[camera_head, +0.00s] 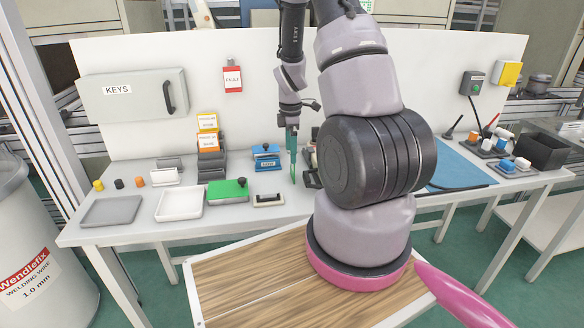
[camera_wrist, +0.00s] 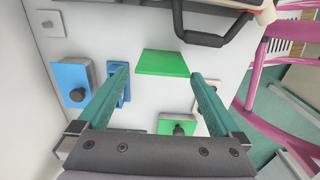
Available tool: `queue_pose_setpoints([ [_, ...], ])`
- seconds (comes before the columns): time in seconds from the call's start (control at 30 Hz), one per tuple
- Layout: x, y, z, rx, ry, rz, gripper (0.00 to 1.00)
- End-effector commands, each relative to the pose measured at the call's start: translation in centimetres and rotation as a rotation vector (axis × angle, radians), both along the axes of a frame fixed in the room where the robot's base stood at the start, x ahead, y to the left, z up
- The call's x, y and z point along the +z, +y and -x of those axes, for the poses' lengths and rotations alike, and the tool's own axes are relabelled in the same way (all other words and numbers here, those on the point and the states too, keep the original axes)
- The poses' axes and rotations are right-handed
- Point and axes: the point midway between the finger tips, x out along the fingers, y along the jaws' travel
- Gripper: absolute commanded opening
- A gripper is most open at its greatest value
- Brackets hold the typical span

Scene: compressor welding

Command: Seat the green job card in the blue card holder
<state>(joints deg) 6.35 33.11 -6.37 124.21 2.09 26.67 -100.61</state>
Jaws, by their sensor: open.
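The green job card (camera_wrist: 163,63) shows in the wrist view between and just beyond my fingertips. In the head view a narrow bright green edge (camera_head: 293,178) shows at the fingertips. My gripper (camera_head: 292,158) points down over the bench, right of the blue card holder (camera_head: 268,165), with its teal fingers apart. In the wrist view my gripper (camera_wrist: 160,78) is open, with small gaps seeming to show beside the card. The labelled blue holder stands in front of a blue block with a black knob; in the wrist view the holder (camera_wrist: 122,92) is partly behind the left finger.
A green block with a black knob (camera_head: 228,190) and a small black-and-white holder (camera_head: 268,199) stand at the front. A white tray (camera_head: 179,204), a grey tray (camera_head: 112,210) and an orange-carded rack (camera_head: 210,145) are to the left. A blue mat (camera_head: 455,165) lies right.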

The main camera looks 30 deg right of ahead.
Motion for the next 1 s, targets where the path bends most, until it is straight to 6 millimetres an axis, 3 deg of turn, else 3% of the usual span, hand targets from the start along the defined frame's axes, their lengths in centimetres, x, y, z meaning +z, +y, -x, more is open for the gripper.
queue_pose_setpoints([
  [0.3, -4.3, -0.3, 0.5, -0.002, 0.004, -0.001, 1.00],
  [0.63, -5.2, -0.3, 0.4, -0.001, 0.000, 0.000, 1.00],
  [0.67, -5.2, -0.3, 0.4, -0.001, 0.000, 0.000, 0.96],
  [0.8, -5.1, -0.3, 0.4, -0.001, 0.000, 0.000, 0.43],
  [0.87, -5.1, -0.3, 0.4, -0.001, 0.000, 0.000, 0.25],
  [1.0, -5.1, -0.3, 0.4, -0.001, 0.000, 0.000, 0.25],
])
